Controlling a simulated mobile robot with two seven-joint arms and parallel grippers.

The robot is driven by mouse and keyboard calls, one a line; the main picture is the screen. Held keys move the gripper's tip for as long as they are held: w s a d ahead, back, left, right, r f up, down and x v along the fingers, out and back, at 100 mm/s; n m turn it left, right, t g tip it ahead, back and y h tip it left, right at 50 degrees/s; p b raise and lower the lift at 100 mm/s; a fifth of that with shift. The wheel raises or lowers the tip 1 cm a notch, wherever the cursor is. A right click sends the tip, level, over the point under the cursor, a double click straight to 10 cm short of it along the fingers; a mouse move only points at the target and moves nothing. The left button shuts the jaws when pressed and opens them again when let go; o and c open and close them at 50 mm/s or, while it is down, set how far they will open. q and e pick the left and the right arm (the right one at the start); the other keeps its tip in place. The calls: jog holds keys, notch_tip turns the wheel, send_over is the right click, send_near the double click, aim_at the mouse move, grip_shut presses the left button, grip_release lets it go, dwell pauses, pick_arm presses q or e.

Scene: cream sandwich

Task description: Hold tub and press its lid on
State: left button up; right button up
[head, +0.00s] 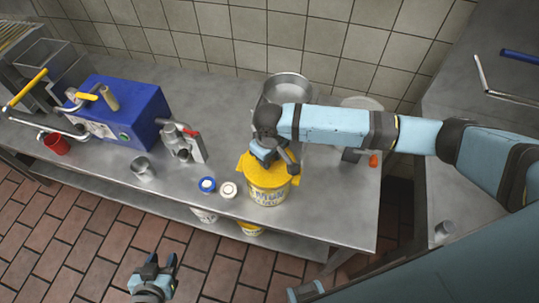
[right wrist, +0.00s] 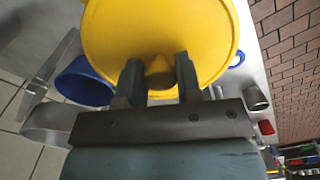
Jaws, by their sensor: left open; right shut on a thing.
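The tub (head: 268,196) is a yellow-and-white bucket with printed lettering, upright near the front edge of the steel table. The yellow lid (head: 246,167) is at its top; I cannot tell whether it is fully seated. My right gripper (head: 268,157) is above the tub, shut on the lid's knob; its own arm partly hides the lid. In the right wrist view the round lid (right wrist: 160,25) fills the top, with its knob between the two fingers (right wrist: 160,75). My left gripper (head: 158,268) is open and empty over the floor, in front of the table and apart from the tub.
Left of the tub are a blue-topped jar (head: 207,185) and a white-topped jar (head: 228,190). A steel pot (head: 288,86) stands behind. A blue machine (head: 125,108), a metal cup (head: 143,168) and a red cup (head: 57,143) are farther left. More buckets sit on the lower shelf.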

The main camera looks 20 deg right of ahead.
jog(key=shift+f+p, duration=0.15)
jog(key=shift+p, duration=0.4)
dwell(0.9)
jog(key=o, duration=1.5)
notch_tip(320, 180, up, 5)
jog(key=p, duration=0.5)
jog(key=shift+p, duration=0.35)
jog(key=shift+r, duration=1.05)
jog(key=shift+a, duration=0.1)
